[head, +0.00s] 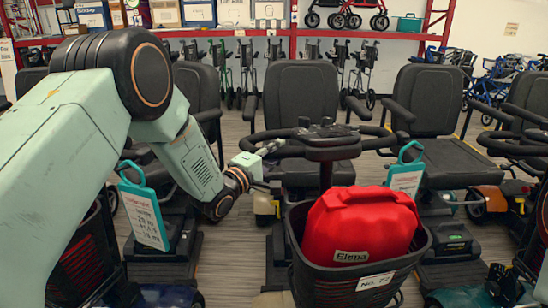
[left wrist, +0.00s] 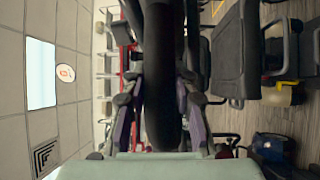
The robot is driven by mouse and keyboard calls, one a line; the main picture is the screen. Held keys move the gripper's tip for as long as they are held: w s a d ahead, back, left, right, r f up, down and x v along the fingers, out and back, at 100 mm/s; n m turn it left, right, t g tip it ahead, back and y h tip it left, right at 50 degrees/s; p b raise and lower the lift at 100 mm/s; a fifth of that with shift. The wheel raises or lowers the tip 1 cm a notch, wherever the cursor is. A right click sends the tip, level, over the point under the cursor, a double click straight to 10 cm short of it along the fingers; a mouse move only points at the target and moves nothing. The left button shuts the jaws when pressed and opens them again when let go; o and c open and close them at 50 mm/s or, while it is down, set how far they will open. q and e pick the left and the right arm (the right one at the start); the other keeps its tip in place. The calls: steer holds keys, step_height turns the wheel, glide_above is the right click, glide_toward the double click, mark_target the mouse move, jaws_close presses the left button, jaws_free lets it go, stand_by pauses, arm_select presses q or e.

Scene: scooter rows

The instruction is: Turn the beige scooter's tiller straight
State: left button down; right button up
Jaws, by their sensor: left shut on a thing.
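The beige scooter stands in the middle of the head view, with a black seat (head: 301,92) and beige body parts (head: 264,206). Its black tiller (head: 326,150) rises in front of the seat, with looped handlebars on both sides. The front basket (head: 350,283) sits right of the seat's middle line and looks angled. My left gripper (head: 266,160) is at the left handlebar loop and shut on it. In the left wrist view, the fingers (left wrist: 158,108) lie on both sides of a thick black bar (left wrist: 162,70). My right gripper is not in view.
A red bag (head: 358,225) labelled Elena fills the basket. Neighbouring scooters stand close on both sides, with teal-framed signs (head: 145,212) (head: 405,178) on them. Folded walkers and a red shelf rack (head: 300,32) stand behind. Floor gaps between scooters are narrow.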

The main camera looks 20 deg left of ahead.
arm_select(q)
steer(key=shift+w+r+m+g+h, duration=0.2)
steer(key=shift+w+m+g+h, duration=0.65)
steer(key=shift+w+h, duration=0.65)
steer(key=c, duration=1)
jaws_free()
steer(key=shift+f, duration=0.15)
steer(key=shift+c, duration=0.2)
steer(key=shift+s, duration=0.1)
steer(key=v, duration=1.2)
steer(key=shift+f, duration=0.15)
steer(key=shift+m, duration=0.25)
